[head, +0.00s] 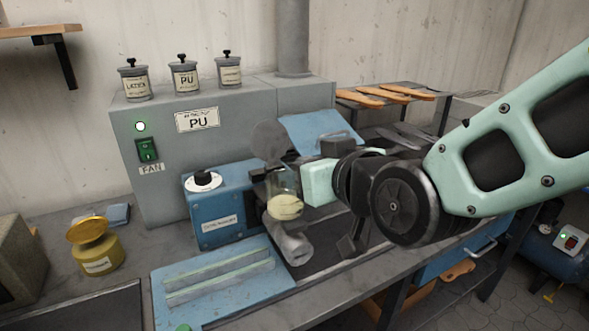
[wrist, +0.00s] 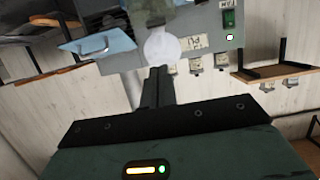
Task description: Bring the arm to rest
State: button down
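My arm comes in from the right in the head view and reaches over the bench. My gripper (head: 264,174) is at its left end, in front of the blue machine (head: 222,212) and by a clear jar with pale yellow contents (head: 285,207). In the wrist view the dark fingers of my gripper (wrist: 157,82) lie close together, and no held thing shows between them. A pale round disc (wrist: 162,46) appears beyond the fingertips; a grey disc (head: 270,139) also stands behind my gripper in the head view. Whether my gripper touches the jar or disc is unclear.
A grey fan cabinet (head: 225,145) with several labelled pots on top stands behind. A blue mat (head: 170,313) with pale strips lies in front. A yellow tin (head: 96,250) stands left. Orange soles (head: 400,91) lie on a rack (head: 440,100) at the back right.

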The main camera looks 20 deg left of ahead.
jog(key=s+d+f+g+h, duration=0.3)
jog(key=s+d, duration=0.3)
jog(key=d, duration=0.3)
jog(key=s+d+f+m+g+h, duration=0.1)
jog(key=s+d+f+g+h, duration=0.2)
jog(key=s+d, duration=0.3)
jog(key=s+d+f+m+g+h, duration=0.1)
jog(key=s+d+f+g+h, duration=0.2)
jog(key=d, duration=1.1)
notch_tip(320, 180, down, 2)
jog(key=s+h, duration=0.1)
jog(key=s, duration=0.2)
jog(key=shift+g, duration=0.3)
jog(key=shift+w, duration=0.1)
